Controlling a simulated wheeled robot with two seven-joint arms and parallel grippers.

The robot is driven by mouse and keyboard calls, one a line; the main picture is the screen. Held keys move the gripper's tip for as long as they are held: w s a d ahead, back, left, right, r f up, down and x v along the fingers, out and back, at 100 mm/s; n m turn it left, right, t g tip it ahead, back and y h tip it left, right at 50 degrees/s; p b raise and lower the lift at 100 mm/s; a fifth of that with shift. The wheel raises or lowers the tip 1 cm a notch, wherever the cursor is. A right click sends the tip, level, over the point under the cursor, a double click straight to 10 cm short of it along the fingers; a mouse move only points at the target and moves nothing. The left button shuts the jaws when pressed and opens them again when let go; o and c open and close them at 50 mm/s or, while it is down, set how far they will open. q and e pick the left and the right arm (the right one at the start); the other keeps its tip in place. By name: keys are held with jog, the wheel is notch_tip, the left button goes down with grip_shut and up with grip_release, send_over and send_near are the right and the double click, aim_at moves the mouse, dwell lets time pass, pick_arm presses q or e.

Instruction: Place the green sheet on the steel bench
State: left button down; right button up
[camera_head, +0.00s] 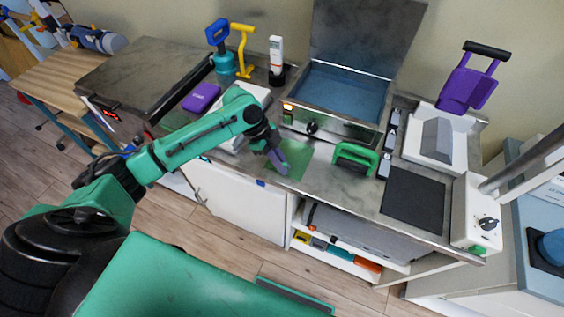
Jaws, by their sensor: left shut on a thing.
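The green sheet (298,155) is thin and flat, at the front middle of the steel bench (340,193), just in front of the open water-bath-like box. My left gripper (279,163) is shut on the sheet, its fingers covering part of it near the bench's front edge. I cannot tell whether the sheet touches the bench top or is held slightly above it. My right gripper is not in view.
An open-lidded metal box (340,95) stands behind the sheet. A green-handled tool (355,158) and dark mat (413,198) lie to the right. A purple case (201,97) and white unit (240,135) are to the left. Open shelves (335,250) sit below.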

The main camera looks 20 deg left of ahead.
pick_arm(q)
jog(key=shift+f, duration=0.3)
jog(key=c, duration=1)
grip_release()
jog(key=shift+o, duration=0.2)
jog(key=shift+r, duration=0.45)
jog(key=b+v, duration=0.2)
jog(key=v, duration=1)
jog(key=shift+f, duration=0.1)
